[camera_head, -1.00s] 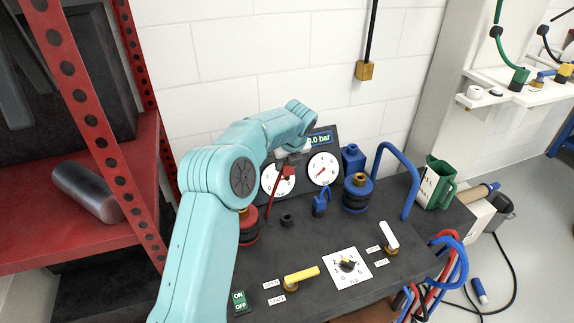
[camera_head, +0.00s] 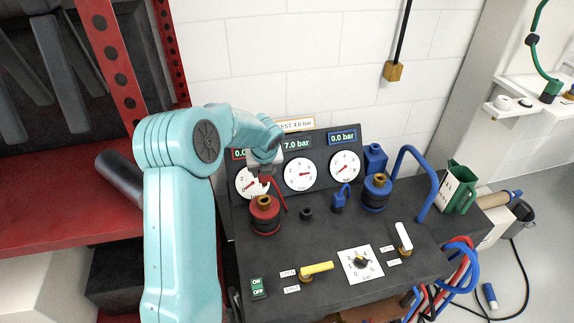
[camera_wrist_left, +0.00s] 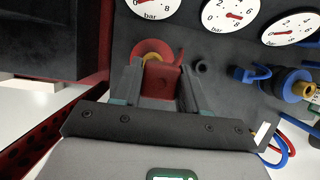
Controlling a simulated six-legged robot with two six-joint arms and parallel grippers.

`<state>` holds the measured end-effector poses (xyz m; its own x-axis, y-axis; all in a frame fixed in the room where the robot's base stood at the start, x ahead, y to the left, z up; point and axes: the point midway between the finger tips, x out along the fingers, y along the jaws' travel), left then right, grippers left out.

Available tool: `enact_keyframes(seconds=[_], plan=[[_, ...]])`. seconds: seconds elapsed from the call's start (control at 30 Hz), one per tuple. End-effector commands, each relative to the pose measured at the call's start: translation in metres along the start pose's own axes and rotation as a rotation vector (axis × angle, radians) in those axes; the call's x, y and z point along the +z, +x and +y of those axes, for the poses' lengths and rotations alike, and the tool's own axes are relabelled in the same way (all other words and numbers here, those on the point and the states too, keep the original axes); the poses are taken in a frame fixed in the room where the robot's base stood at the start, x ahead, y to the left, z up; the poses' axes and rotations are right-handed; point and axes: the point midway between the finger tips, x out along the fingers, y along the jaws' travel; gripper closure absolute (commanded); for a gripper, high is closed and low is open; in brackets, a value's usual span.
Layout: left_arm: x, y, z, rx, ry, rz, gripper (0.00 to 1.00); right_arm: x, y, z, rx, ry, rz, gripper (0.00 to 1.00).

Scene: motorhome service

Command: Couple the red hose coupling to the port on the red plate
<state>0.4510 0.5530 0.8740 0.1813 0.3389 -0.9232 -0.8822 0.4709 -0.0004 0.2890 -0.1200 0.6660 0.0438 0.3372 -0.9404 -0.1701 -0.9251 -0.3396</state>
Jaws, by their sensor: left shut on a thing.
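My left gripper (camera_head: 266,170) is shut on a red block with a thin red tail (camera_head: 279,193), seemingly the red hose coupling. The block (camera_wrist_left: 158,82) fills the space between the fingers in the left wrist view. The red round plate with a brass-topped port (camera_head: 265,215) stands on the dark bench. In the head view the held block is just above the port, apparently apart from it. In the wrist view it overlaps the lower part of the red ring (camera_wrist_left: 150,46); the exact gap is unclear. My right gripper is out of view.
A back panel carries gauges (camera_head: 300,174). A small black stub (camera_head: 306,214), a small blue piece (camera_head: 339,203), a blue brass-topped port (camera_head: 375,192) and a blue loop (camera_head: 412,165) stand to the right. A yellow-handled valve (camera_head: 316,268) and dial plate (camera_head: 360,263) are in front.

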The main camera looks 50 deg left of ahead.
Motion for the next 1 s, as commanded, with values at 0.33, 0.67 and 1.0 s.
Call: enact_keyframes(seconds=[0.33,0.67,1.0], plan=[[0.003,0.000,0.007,0.006,-0.012,0.000,0.90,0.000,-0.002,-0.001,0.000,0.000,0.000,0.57],[0.000,0.006,0.006,0.005,-0.011,0.002,0.90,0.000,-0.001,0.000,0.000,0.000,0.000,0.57],[-0.014,0.039,0.006,0.005,-0.011,0.002,0.90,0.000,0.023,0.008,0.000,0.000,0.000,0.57]])
